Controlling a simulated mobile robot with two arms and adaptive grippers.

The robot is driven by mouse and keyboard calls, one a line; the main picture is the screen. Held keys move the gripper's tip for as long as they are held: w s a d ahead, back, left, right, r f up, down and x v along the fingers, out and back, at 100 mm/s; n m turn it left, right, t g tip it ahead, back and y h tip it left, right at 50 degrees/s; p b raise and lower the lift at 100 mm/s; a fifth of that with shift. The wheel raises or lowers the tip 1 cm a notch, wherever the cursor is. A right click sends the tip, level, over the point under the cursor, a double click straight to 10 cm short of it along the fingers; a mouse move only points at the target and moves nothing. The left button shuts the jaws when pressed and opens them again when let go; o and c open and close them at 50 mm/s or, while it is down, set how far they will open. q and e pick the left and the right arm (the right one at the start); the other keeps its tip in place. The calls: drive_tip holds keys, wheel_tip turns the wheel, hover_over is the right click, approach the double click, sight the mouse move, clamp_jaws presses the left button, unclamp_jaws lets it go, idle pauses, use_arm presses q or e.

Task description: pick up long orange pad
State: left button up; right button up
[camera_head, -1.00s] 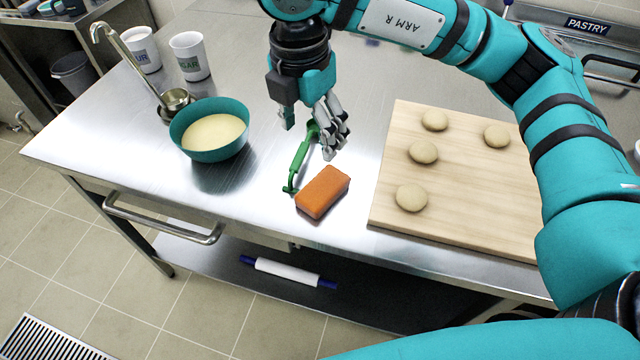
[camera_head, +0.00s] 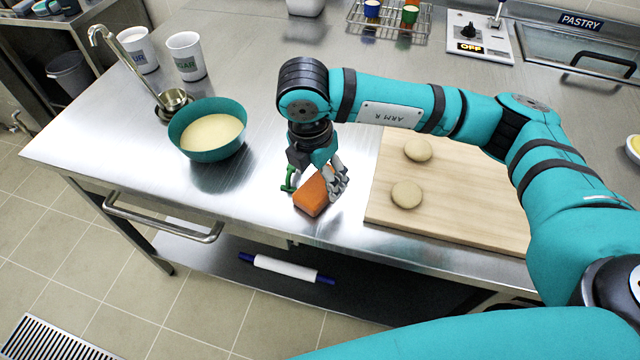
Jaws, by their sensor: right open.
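The long orange pad (camera_head: 311,196) lies on the steel table near its front edge, left of the wooden board. My right gripper (camera_head: 318,186) is open and low over the pad, pointing down. Its grey fingers on the right side hang beside the pad's right end and hide part of it. I cannot tell whether the fingers touch it. My left gripper is not in view.
A teal bowl (camera_head: 240,140) of batter stands to the left, with a ladle (camera_head: 172,99) and two white cups (camera_head: 186,56) behind. The wooden board (camera_head: 440,230) with dough balls (camera_head: 407,195) lies close on the right. The table's front edge is near the pad.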

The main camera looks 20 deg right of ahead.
sight(320, 184)
drive_tip(key=shift+d+f, duration=0.15)
drive_tip(key=shift+f, duration=1.5)
drive_tip(key=c, duration=1)
drive_tip(key=shift+c, duration=0.3)
drive_tip(key=shift+w+r, duration=0.1)
drive_tip(key=shift+r, duration=0.05)
drive_tip(key=shift+r, duration=0.6)
drive_tip(key=shift+s+r+b, duration=0.2)
drive_tip(key=shift+r+b, duration=0.3)
drive_tip(key=shift+r, duration=0.5)
drive_tip(key=s+a+r+b, duration=0.1)
drive_tip(key=s+a+b, duration=0.1)
drive_tip(key=s, duration=1.3)
drive_tip(key=shift+s+a+r, duration=0.2)
drive_tip(key=shift+a+r, duration=0.1)
drive_tip(key=shift+a, duration=0.3)
